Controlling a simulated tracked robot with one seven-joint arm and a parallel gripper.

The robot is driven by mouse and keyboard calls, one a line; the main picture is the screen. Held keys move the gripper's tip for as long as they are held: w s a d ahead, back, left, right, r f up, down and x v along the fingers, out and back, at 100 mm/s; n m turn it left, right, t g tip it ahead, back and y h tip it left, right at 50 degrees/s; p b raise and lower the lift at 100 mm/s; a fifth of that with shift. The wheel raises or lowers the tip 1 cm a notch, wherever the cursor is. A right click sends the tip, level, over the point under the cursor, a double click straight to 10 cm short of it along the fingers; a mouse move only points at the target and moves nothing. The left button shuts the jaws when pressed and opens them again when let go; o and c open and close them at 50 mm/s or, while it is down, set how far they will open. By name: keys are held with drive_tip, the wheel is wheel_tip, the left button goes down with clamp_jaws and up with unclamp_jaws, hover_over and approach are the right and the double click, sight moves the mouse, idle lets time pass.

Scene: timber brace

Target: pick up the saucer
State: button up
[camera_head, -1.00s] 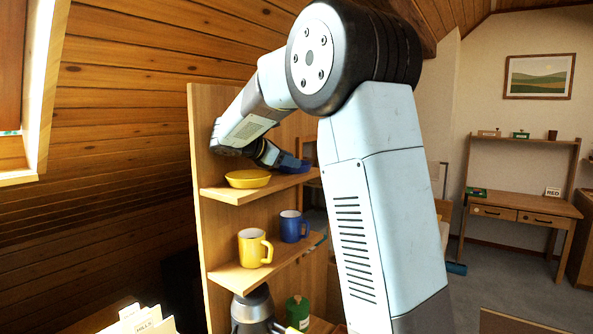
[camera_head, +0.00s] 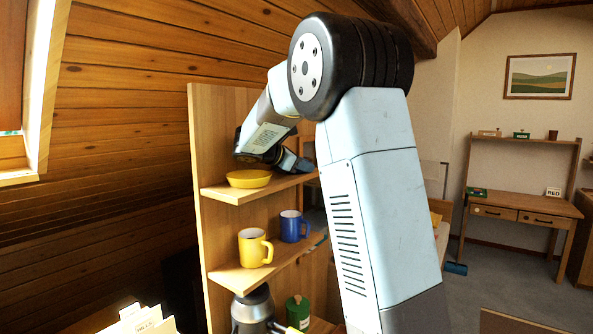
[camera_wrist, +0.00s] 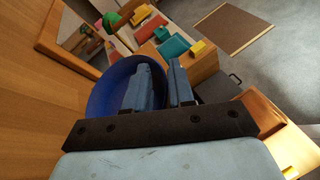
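The blue saucer (camera_wrist: 98,101) shows in the wrist view as a round, dark blue dish close beyond my fingers. My gripper (camera_wrist: 164,84) has its two grey-blue fingers close together at the saucer's right rim. One finger lies across the saucer and the other stands at its outer side, so they look shut on the rim. In the head view my gripper (camera_head: 302,167) is above the right end of the top shelf board (camera_head: 228,192). The blue saucer does not show there; my upper arm hides the area beyond.
A yellow dish (camera_head: 249,179) sits on the top board, left of my gripper. A yellow mug (camera_head: 252,248) and a blue mug (camera_head: 291,228) stand on the board below. The shelf's upright wooden panel (camera_head: 215,130) rises on the left. A desk (camera_head: 520,205) stands far right.

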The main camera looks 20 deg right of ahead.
clamp_jaws()
drive_tip(key=shift+r, duration=0.15)
